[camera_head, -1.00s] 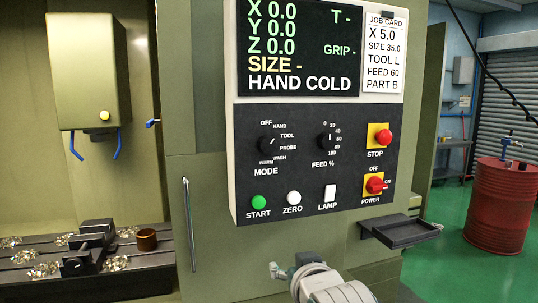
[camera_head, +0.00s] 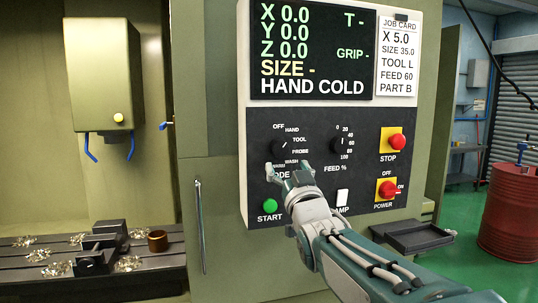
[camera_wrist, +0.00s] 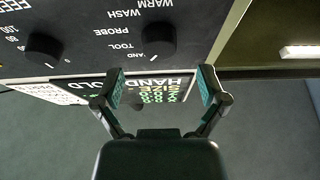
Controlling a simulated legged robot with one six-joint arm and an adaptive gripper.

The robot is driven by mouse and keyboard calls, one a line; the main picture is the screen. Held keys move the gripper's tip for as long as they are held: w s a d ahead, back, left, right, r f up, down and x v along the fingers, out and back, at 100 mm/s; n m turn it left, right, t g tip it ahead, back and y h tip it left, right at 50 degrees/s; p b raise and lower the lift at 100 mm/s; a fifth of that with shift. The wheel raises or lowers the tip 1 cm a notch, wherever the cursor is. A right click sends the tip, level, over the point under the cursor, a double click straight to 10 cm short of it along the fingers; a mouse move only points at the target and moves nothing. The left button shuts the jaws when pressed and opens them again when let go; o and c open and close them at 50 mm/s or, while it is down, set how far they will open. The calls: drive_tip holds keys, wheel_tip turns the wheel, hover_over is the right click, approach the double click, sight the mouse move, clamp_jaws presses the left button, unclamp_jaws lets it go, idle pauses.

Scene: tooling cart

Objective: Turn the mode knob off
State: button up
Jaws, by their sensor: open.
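The black mode knob (camera_head: 279,147) is on the dark control panel (camera_head: 365,175), among the labels OFF, HAND, TOOL, PROBE, WASH and WARM. Its pale mark points up and right, away from OFF; the exact label is hard to tell. The screen (camera_head: 312,50) reads HAND COLD. My gripper (camera_head: 288,170) is open and empty, just below the knob in the head view, covering part of the MODE label. In the wrist view, the mode knob (camera_wrist: 155,42) lies beyond the open fingertips (camera_wrist: 163,76), roughly centred between them and apart from them.
The feed knob (camera_head: 339,145) is right of the mode knob. The stop button (camera_head: 395,141), red power switch (camera_head: 389,189) and green start button (camera_head: 270,206) share the panel. My arm hides the zero button. A black tray (camera_head: 412,236) juts out below right.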

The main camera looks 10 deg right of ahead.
sight(281, 153)
drive_tip(key=x, duration=0.4)
drive_tip(key=shift+w+r, duration=0.15)
drive_tip(key=shift+w, duration=0.25)
drive_tip(key=shift+c, duration=0.3)
drive_tip(key=shift+s, duration=0.1)
drive_tip(key=c, duration=1.1)
